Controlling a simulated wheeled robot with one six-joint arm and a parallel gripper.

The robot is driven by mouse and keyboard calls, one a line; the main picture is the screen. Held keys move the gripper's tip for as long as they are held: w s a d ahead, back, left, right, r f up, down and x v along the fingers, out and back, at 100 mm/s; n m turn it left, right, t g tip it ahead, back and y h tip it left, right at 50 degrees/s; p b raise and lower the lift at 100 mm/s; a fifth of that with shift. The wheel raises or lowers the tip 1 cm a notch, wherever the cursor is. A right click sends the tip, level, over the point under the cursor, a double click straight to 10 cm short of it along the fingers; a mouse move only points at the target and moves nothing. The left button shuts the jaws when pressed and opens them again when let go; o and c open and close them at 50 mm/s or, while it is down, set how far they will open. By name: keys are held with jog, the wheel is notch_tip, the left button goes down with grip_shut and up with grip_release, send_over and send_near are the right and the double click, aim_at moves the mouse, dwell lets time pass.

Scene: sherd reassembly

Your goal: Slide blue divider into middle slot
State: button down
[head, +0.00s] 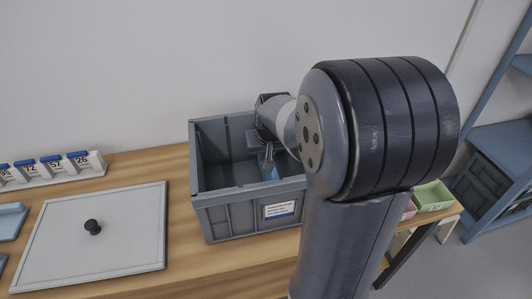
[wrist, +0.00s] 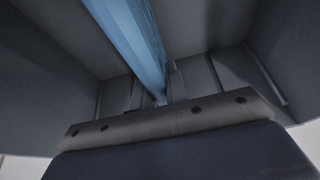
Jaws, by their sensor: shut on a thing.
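The blue divider (head: 269,168) is inside the grey crate (head: 235,217), near its middle. My gripper (head: 267,150) reaches down into the crate and is shut on the blue divider's upper part. In the wrist view the divider (wrist: 130,35) runs as a long blue strip from the top edge down to my gripper (wrist: 158,101). Ribs on the crate walls (wrist: 285,60) show beside it. My arm hides the crate's right part in the head view. I cannot tell whether the divider's edges sit in the middle slot.
A flat grey lid (head: 130,235) with a black knob lies left of the crate on the wooden table (head: 180,205). Numbered white holders (head: 50,168) stand at the back left.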

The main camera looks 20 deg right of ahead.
jog(key=c, duration=1.3)
grip_release()
jog(key=p+v, duration=0.1)
jog(key=v, duration=1)
jog(key=shift+a, duration=0.1)
jog(key=shift+f, duration=0.1)
jog(key=b+x, duration=0.1)
jog(key=x, duration=1)
jog(key=shift+w+r+p, duration=0.1)
jog(key=shift+r+p, duration=0.25)
jog(key=shift+r, duration=0.4)
jog(key=shift+f, duration=0.1)
